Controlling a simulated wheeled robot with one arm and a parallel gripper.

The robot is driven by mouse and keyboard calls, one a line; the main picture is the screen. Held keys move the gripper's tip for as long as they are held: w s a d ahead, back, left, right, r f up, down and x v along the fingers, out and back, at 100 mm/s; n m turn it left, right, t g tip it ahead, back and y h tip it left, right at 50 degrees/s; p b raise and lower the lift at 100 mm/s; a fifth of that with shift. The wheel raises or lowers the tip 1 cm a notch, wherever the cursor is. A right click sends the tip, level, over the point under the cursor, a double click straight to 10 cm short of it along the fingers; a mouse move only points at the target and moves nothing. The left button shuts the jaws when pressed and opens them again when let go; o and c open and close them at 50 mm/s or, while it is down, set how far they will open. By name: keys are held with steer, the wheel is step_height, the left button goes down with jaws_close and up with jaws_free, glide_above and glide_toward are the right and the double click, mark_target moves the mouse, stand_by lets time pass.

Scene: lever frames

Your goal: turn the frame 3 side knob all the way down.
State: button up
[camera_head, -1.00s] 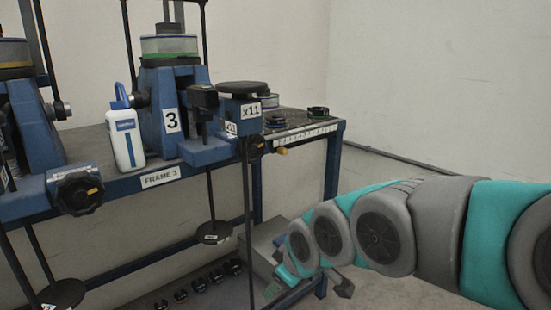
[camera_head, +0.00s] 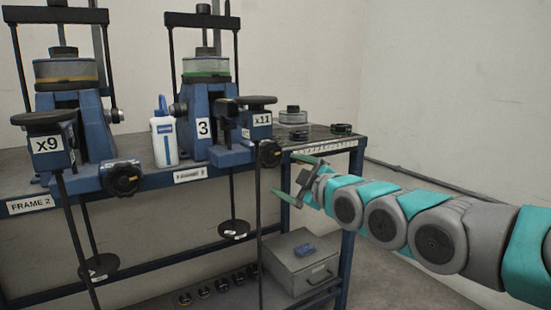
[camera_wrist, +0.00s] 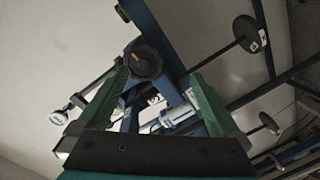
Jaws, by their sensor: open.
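Frame 3 (camera_head: 196,130) is a blue stand with a white "3" plate, in the middle of the head view. Its black round side knob (camera_head: 270,153) sits at its right, below the x11 block (camera_head: 262,120). My gripper (camera_head: 296,180) is open, just right of and a little below the knob in the head view, with its green fingers pointing left. In the wrist view the knob (camera_wrist: 144,62), with a small yellow-orange mark, appears between my open fingers (camera_wrist: 158,80), near their tips. The fingers do not hold it; the exact gap cannot be told.
A white and blue bottle (camera_head: 164,140) stands left of frame 3. Another black knob (camera_head: 122,179) is on the frame 2 side. A rod hangs below x11. A grey box (camera_head: 300,265) is on the lower shelf. The floor at right is clear.

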mark_target(272, 156)
steer(key=shift+w+d+r+n+t+y, duration=0.15)
steer(key=shift+w+r+t, duration=0.1)
steer(key=shift+r, duration=0.3)
steer(key=shift+w+r+n+t+y, duration=0.15)
steer(key=shift+w+r+t, duration=0.1)
steer(key=shift+r, duration=0.3)
steer(key=p+x, duration=0.5)
steer(key=x, duration=0.4)
steer(key=shift+w+p, duration=0.15)
steer(key=shift+p, duration=0.15)
steer(key=shift+c, duration=0.8)
steer(key=shift+f, duration=0.1)
jaws_close()
